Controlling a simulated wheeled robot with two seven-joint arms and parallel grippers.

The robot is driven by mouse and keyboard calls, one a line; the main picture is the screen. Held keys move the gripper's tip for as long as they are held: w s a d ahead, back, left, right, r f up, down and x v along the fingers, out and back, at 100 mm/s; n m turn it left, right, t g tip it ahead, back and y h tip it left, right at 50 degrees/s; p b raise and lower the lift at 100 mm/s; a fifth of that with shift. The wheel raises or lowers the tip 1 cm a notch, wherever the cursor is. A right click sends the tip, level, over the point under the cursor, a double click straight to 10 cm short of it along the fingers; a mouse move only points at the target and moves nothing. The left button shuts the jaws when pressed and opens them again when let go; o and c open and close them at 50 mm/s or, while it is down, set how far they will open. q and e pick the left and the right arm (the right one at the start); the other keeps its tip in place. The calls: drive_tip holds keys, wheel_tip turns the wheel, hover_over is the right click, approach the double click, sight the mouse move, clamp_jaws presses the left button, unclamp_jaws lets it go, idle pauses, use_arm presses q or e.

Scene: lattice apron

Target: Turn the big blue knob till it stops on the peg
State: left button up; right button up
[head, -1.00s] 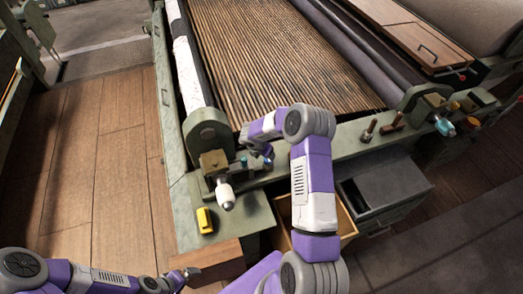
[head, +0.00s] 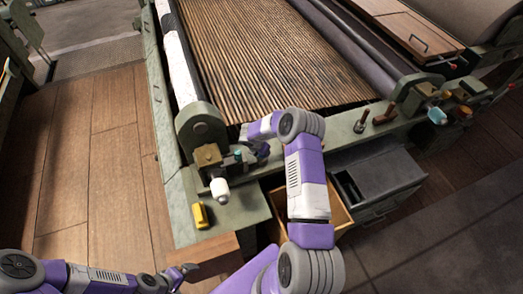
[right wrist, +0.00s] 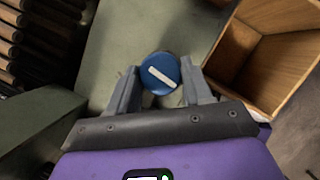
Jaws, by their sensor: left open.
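The big blue knob (right wrist: 160,73) has a white bar across its face, lying slantwise. In the right wrist view it sits between the fingers of my right gripper (right wrist: 159,80), one on each side. The fingers are apart, with a thin gap showing beside the knob, so the gripper looks open around it. In the head view my right gripper (head: 250,154) is small and partly hidden at the machine's front beam, and I cannot make out the knob there. I cannot pick out the stop peg. My left gripper (head: 190,274) is open and empty near the wooden block at the lower left.
A white-tipped handle (head: 219,188) and a yellow object (head: 200,215) are at the beam's left end. An open wooden drawer (head: 340,212) lies beside my right arm; it also shows in the right wrist view (right wrist: 240,50). Dark handles (head: 362,121) stand along the beam.

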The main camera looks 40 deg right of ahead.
drive_tip(key=c, duration=0.4)
